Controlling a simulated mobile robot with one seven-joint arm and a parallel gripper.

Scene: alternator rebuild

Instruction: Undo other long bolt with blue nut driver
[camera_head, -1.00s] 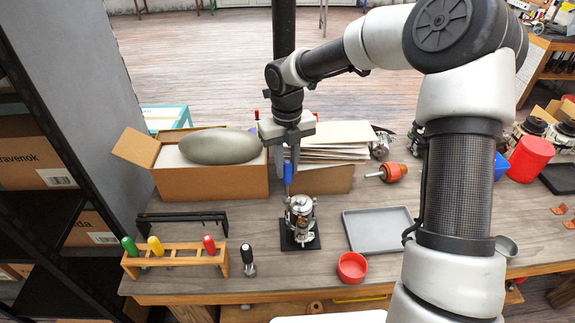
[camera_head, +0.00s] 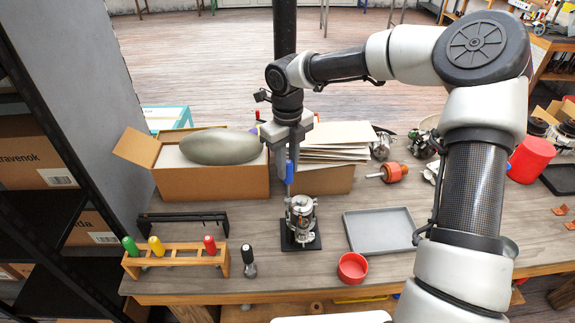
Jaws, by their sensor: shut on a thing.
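My gripper (camera_head: 289,160) is shut on the blue nut driver (camera_head: 290,172), which hangs upright with its shaft pointing down. The alternator (camera_head: 300,218) stands upright on a black base plate (camera_head: 315,242) on the bench. The driver's shaft is over the back left side of the alternator's top. Whether its tip touches a bolt head is too small to tell. The long bolts cannot be told apart at this size.
A wooden rack (camera_head: 175,258) holds green, yellow and red-handled drivers at the left. A black-handled tool (camera_head: 249,262) stands beside it. A grey tray (camera_head: 380,231) and a red bowl (camera_head: 352,267) are at the right. Cardboard boxes (camera_head: 215,185) stand behind.

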